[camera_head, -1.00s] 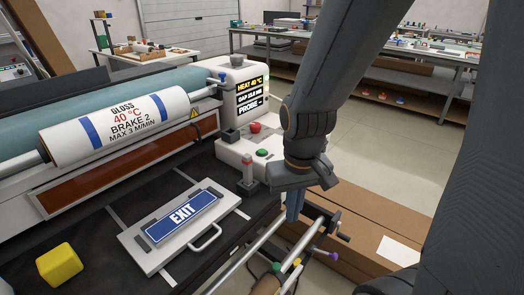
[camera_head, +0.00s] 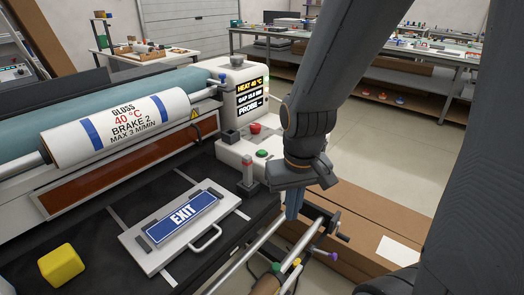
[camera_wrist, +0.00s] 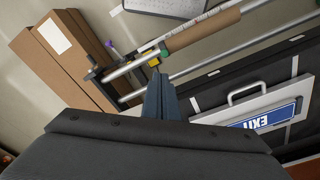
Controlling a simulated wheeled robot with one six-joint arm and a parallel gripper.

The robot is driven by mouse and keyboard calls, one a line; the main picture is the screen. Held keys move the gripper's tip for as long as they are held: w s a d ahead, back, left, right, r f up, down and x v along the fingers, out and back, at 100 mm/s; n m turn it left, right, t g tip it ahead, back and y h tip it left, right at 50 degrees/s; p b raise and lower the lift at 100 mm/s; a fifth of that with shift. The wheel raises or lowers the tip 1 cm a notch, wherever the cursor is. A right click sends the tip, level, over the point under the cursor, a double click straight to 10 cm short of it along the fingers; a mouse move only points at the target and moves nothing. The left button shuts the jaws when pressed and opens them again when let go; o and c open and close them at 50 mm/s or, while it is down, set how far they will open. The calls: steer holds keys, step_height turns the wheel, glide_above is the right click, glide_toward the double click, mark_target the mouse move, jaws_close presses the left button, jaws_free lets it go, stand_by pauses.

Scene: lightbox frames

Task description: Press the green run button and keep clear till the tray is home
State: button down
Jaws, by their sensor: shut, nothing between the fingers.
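The green run button (camera_head: 262,154) sits on the white control box (camera_head: 232,152) at the machine's right end, in front of a red button (camera_head: 255,128). The white tray (camera_head: 160,258) lies flat on the dark bed with a blue EXIT sign (camera_head: 181,217) on it; tray handle and sign also show in the wrist view (camera_wrist: 288,131). My gripper (camera_head: 292,206) is shut and empty, pointing down to the right of the control box, apart from the button. In the wrist view its fingertips (camera_wrist: 158,80) are together near the metal rails.
A grey post with a red top (camera_head: 248,168) stands between tray and control box. A yellow block (camera_head: 60,265) lies at the bed's left. A roll frame with metal rails (camera_head: 262,240) and cardboard boxes (camera_head: 345,215) are below my gripper. The display (camera_head: 250,96) reads HEAT 40 °C.

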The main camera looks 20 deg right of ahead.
steer(key=w+a+r+m+t+y+p, duration=0.1)
steer(key=w+r+m+p, duration=0.1)
steer(key=r+p, duration=0.25)
steer(key=w+a+r+m+t+y+p, duration=0.1)
steer(key=w+a+r+m+p, duration=0.15)
steer(key=r, duration=0.25)
steer(key=w+d+r+m+t, duration=0.1)
steer(key=w+d+m+t, duration=0.1)
steer(key=w+m, duration=0.7)
steer(key=w+d+r+m+t, duration=0.1)
steer(key=w+d+m+t, duration=0.1)
steer(key=w+m, duration=0.8)
steer(key=w+t+p, duration=0.1)
steer(key=w, duration=0.1)
steer(key=shift+w+r+t+y, duration=0.2)
steer(key=shift+w+t+y, duration=0.1)
steer(key=shift+t, duration=0.1)
steer(key=b, duration=0.5)
glide_above(264, 153)
step_height(264, 153, down, 6)
steer(key=shift+f, duration=0.1)
step_height(264, 153, down, 3)
steer(key=b, duration=0.3)
steer(key=shift+r, duration=0.2)
